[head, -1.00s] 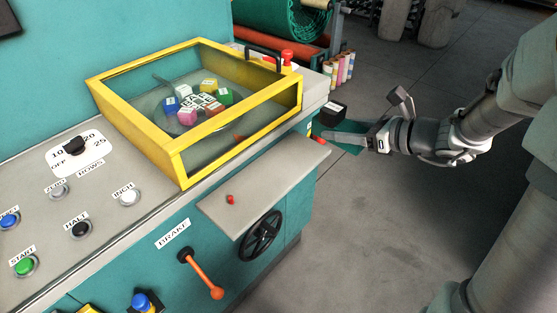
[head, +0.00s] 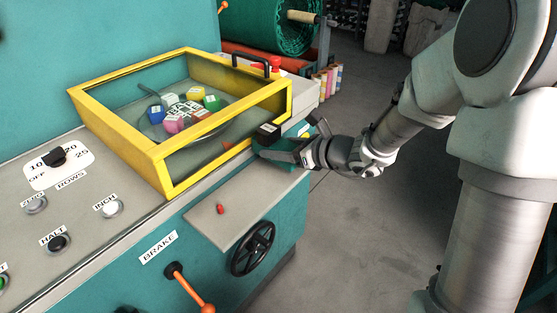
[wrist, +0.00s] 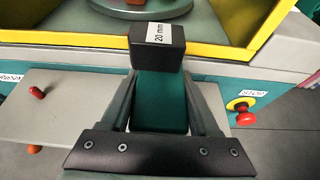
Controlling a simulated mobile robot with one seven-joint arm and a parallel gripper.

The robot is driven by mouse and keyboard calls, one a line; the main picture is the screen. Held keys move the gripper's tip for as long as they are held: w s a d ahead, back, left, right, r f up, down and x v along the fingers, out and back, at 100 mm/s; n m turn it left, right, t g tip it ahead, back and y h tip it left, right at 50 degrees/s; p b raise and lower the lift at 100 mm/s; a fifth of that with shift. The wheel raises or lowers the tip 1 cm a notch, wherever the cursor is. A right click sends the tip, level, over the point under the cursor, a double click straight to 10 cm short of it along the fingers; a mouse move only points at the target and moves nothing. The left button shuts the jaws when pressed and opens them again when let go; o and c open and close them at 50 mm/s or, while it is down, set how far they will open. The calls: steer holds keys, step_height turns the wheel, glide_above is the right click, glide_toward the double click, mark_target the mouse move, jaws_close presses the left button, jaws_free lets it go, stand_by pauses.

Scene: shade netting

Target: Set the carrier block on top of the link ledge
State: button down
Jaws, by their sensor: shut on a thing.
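The carrier block appears as a teal body (head: 278,156) with a black end marked "20 mm" (head: 268,131). My gripper (head: 287,153) is shut on the teal body, which lies between both fingers in the wrist view (wrist: 160,100); the black end (wrist: 157,42) sticks out beyond the fingertips. The link ledge seems to be the flat grey shelf (head: 245,205) on the machine's front; it also shows at left in the wrist view (wrist: 75,115). The block is at the shelf's far right end, which my gripper partly hides. I cannot tell whether they touch.
A small red peg (head: 220,208) stands on the shelf. A yellow-framed clear box (head: 165,150) with coloured cubes sits just behind the block. A red stop button (wrist: 245,118) is right of my gripper. A black handwheel (head: 252,248) and orange brake lever (head: 190,288) are below.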

steer(key=shift+f+b, duration=0.4)
steer(key=shift+f, duration=1.15)
steer(key=shift+f, duration=0.2)
steer(key=shift+c, duration=0.6)
jaws_free()
